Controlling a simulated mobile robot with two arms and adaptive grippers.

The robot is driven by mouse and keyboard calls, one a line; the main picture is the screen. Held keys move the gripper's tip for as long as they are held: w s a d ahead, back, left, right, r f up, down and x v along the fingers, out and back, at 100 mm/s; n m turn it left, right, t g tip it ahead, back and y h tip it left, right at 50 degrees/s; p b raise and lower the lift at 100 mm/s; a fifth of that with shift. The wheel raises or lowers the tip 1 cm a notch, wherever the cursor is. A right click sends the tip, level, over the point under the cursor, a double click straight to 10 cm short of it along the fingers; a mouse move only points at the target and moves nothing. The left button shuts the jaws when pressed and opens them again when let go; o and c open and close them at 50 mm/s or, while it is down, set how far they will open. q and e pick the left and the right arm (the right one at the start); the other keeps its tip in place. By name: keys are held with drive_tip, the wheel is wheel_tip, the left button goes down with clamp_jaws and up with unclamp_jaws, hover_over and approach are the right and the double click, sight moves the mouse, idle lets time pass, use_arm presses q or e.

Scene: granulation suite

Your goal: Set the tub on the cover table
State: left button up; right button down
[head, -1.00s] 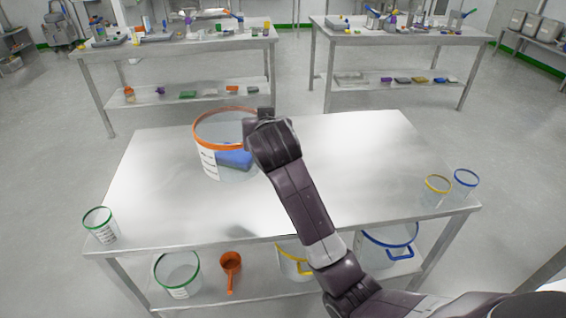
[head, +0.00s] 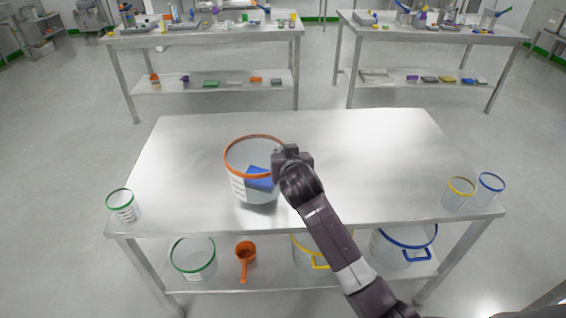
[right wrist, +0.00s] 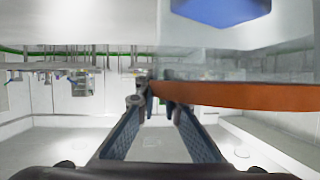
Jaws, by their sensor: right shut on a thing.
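A clear tub with an orange rim (head: 238,174) and a white label is at the left-middle of the steel table (head: 370,150). It looks upright, with a blue object (head: 262,179) inside. I cannot tell whether its base touches the tabletop. My right gripper (head: 287,153) is at the right side of the rim and shut on it. In the right wrist view the fingers (right wrist: 160,98) close on the orange rim (right wrist: 240,95), and the blue object (right wrist: 220,9) shows above. The gripper and arm hide part of the tub's right side. My left gripper is not in view.
A green-rimmed cup (head: 122,208) stands at the table's front left corner. Yellow-rimmed (head: 458,196) and blue-rimmed (head: 489,191) cups stand at the front right. Tubs and an orange scoop (head: 245,254) sit on the lower shelf.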

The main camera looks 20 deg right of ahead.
drive_tip(key=shift+f, duration=2.25)
drive_tip(key=c, duration=2.1)
unclamp_jaws()
drive_tip(key=v, duration=1.2)
